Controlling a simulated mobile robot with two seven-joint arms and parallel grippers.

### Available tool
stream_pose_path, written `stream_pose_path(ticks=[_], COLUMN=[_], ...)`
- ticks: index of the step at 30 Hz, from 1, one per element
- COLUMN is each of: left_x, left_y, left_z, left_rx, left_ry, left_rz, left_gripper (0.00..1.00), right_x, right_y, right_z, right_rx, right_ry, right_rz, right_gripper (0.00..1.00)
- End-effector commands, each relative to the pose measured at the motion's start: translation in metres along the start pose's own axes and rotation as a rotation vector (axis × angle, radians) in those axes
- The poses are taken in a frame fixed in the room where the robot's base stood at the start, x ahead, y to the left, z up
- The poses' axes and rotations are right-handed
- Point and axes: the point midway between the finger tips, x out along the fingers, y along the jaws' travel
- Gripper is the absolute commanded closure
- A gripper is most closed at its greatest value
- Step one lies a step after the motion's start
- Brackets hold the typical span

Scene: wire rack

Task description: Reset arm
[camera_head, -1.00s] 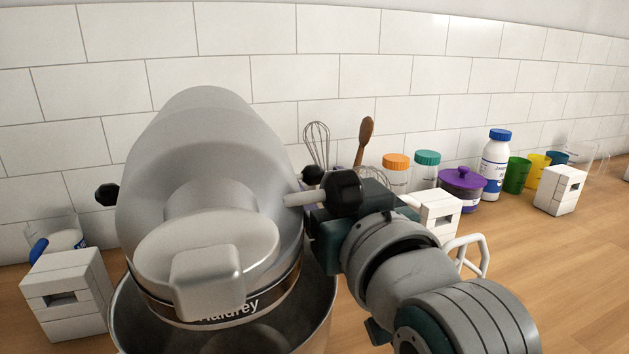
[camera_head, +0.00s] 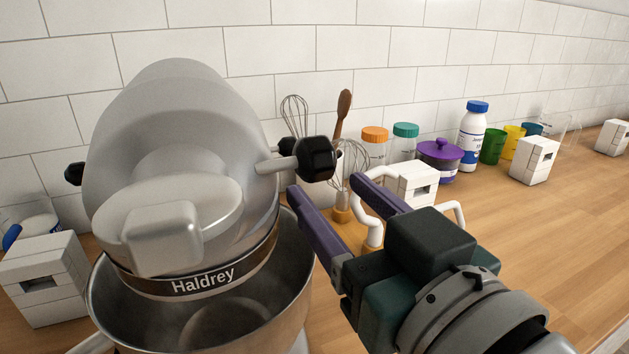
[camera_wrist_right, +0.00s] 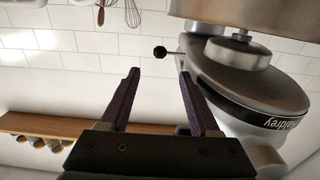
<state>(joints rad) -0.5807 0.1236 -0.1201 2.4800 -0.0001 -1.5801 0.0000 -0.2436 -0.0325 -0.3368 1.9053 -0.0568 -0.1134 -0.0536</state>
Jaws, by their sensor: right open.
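My right gripper (camera_head: 325,190) has purple fingers spread apart with nothing between them. It is just right of the stand mixer (camera_head: 165,150), below and to the right of the mixer's black side knob (camera_head: 316,158), and apart from the knob. The right wrist view also shows the two open fingers (camera_wrist_right: 155,85), with the mixer head (camera_wrist_right: 245,75) at right and the knob (camera_wrist_right: 160,51) beyond the fingertips. The mixer's head is tilted up over its steel bowl (camera_head: 215,310). My left gripper is not in view.
White block holders (camera_head: 45,285) stand at left and more (camera_head: 535,160) at right. A whisk (camera_head: 352,165), jars, a purple pot (camera_head: 440,158), a white bottle (camera_head: 472,140) and coloured cups (camera_head: 493,146) line the tiled wall. The counter (camera_head: 540,240) at right is clear.

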Motion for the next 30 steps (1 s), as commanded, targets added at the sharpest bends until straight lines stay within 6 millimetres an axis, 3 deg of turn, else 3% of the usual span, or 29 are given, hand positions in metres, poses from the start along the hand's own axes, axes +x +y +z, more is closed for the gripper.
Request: stream_pose_path(ticks=[11, 16, 20, 24, 30], left_x=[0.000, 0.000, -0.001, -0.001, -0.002], left_y=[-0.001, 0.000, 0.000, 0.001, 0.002], left_z=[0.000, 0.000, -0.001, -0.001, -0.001], left_rx=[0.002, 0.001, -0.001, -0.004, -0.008], left_ry=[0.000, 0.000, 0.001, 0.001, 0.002], left_rz=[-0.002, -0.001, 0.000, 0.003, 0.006], left_gripper=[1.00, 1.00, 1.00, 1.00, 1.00], right_x=[-0.003, -0.024, -0.070, -0.134, -0.227], right_y=[0.002, 0.018, 0.038, 0.054, 0.065], right_z=[0.004, 0.038, 0.081, 0.113, 0.127], right_rx=[0.000, 0.006, 0.019, 0.038, 0.060], right_ry=[-0.022, -0.229, -0.531, -0.843, -1.212], right_rz=[0.003, 0.028, 0.065, 0.101, 0.146], right_gripper=[0.38, 0.38, 0.38, 0.38, 0.38])
